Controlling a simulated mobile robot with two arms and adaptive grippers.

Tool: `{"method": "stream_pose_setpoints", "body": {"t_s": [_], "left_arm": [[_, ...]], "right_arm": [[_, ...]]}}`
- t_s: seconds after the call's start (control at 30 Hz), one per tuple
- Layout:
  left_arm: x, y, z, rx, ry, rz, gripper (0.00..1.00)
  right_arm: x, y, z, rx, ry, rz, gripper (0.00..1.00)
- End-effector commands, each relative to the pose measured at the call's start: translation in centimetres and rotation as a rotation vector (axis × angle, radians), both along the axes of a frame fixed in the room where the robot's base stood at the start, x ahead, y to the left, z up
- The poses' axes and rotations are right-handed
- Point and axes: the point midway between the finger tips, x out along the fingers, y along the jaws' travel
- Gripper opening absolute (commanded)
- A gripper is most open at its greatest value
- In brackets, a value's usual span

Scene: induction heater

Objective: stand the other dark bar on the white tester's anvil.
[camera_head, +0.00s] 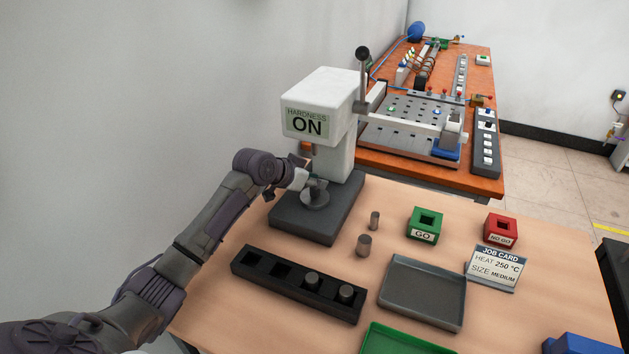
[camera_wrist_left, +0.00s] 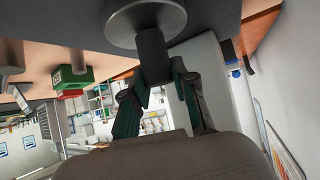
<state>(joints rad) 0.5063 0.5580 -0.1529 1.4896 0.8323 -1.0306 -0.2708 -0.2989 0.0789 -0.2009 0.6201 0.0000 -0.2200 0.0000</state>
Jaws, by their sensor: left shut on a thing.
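The white tester (camera_head: 345,140), its display reading "HARDNESS ON", stands on a dark base at the table's back left. Its round grey anvil (camera_head: 315,200) sits on that base. My left gripper (camera_head: 314,183) is at the anvil, under the tester's head. In the left wrist view its fingers (camera_wrist_left: 160,85) are shut on a dark bar (camera_wrist_left: 152,56). The bar's far end meets the anvil disc (camera_wrist_left: 145,14) or is very close to it; I cannot tell if it touches. In the head view the bar is mostly hidden by the gripper. My right gripper is not in view.
A black rack (camera_head: 262,278) holds two dark round pieces in its right holes. Two grey cylinders (camera_head: 364,245) (camera_head: 375,220) stand near the tester. A grey tray (camera_head: 425,290), green GO box (camera_head: 425,224), red NO GO box (camera_head: 500,230) and job card (camera_head: 495,268) lie right.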

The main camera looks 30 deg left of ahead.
Motion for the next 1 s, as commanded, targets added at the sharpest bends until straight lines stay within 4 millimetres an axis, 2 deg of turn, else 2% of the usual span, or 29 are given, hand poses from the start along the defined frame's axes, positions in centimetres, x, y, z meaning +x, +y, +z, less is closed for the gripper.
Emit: {"method": "stream_pose_setpoints", "body": {"t_s": [0.07, 0.1, 0.23, 0.5, 0.63, 0.77, 1.0], "left_arm": [[0.0, 0.0, -0.3, 0.0, -0.001, 0.0, 0.0], [0.0, 0.0, -0.3, 0.0, 0.0, 0.0, 0.32], [0.0, 0.0, -0.3, 0.0, 0.001, 0.0, 0.52], [0.0, 0.0, -0.3, 0.0, 0.001, 0.0, 0.52], [-0.2, 0.1, 0.5, 0.002, -0.001, 0.0, 0.52], [-1.8, 0.8, 1.6, 0.005, -0.002, 0.0, 0.52], [-5.8, 2.2, 4.7, 0.006, -0.001, 0.001, 0.52]], "right_arm": [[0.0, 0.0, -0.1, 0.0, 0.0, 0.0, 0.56], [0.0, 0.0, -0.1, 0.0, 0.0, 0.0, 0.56], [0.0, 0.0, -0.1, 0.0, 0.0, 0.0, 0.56], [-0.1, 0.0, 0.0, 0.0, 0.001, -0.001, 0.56], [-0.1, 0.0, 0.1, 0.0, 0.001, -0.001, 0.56], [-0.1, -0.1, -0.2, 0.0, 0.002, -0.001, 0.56], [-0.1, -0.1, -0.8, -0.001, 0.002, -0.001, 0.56]]}}
